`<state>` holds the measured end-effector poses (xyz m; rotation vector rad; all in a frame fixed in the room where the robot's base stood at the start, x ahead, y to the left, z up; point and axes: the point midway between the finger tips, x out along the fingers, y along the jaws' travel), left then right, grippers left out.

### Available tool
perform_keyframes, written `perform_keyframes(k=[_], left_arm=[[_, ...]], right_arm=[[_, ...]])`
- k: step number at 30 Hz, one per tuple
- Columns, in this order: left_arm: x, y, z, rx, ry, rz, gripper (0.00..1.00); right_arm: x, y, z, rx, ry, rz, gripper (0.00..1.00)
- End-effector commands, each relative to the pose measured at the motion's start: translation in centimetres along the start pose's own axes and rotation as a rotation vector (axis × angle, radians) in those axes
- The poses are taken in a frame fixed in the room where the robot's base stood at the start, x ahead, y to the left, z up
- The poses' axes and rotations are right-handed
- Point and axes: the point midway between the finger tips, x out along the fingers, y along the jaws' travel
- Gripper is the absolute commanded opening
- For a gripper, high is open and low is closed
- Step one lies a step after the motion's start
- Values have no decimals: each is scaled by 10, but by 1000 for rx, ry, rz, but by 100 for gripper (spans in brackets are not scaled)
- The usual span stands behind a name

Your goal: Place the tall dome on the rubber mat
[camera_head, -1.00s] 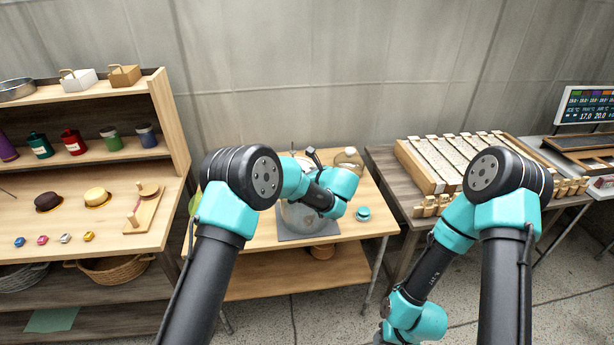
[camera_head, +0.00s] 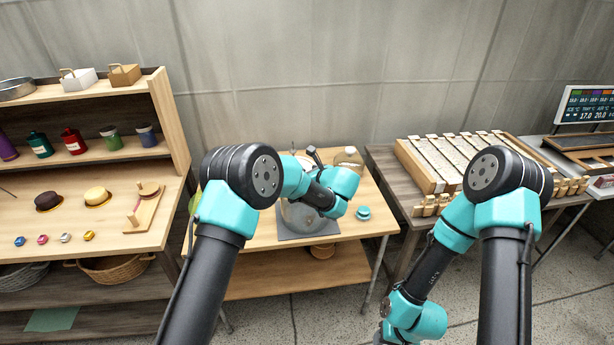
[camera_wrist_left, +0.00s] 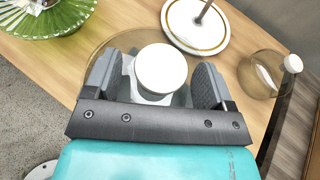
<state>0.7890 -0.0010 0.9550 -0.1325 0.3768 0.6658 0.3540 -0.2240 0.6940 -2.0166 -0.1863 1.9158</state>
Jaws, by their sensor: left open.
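A clear glass dome (camera_head: 298,217) with a white knob (camera_wrist_left: 160,70) stands on the grey rubber mat (camera_head: 326,233), partly hidden behind my left arm in the head view. It looks upright. My left gripper (camera_wrist_left: 155,75) is open over the dome's top, one finger on each side of the knob. I cannot tell whether the fingers touch the knob. A second clear dome (camera_wrist_left: 265,74) with a white knob sits to the right in the left wrist view; it also shows at the table's back right in the head view (camera_head: 348,158). My right gripper is out of view.
A white gold-rimmed stand (camera_wrist_left: 196,25) and a green fluted stand (camera_wrist_left: 42,18) are close to the gripper. A small teal item (camera_head: 363,213) lies right of the mat.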

Motion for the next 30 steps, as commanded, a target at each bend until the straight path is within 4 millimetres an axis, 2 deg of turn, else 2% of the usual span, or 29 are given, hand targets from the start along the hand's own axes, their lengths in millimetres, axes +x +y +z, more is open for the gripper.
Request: perform_keyframes(k=[5, 18, 23, 30], left_arm=[[-24, -1, 0, 1, 0, -3, 77], [-102, -1, 0, 1, 0, -3, 77], [-115, 0, -1, 1, 0, -2, 77], [-117, 0, -1, 1, 0, 0, 77]], right_arm=[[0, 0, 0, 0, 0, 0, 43], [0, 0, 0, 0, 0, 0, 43], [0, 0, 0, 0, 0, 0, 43], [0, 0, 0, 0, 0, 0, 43]])
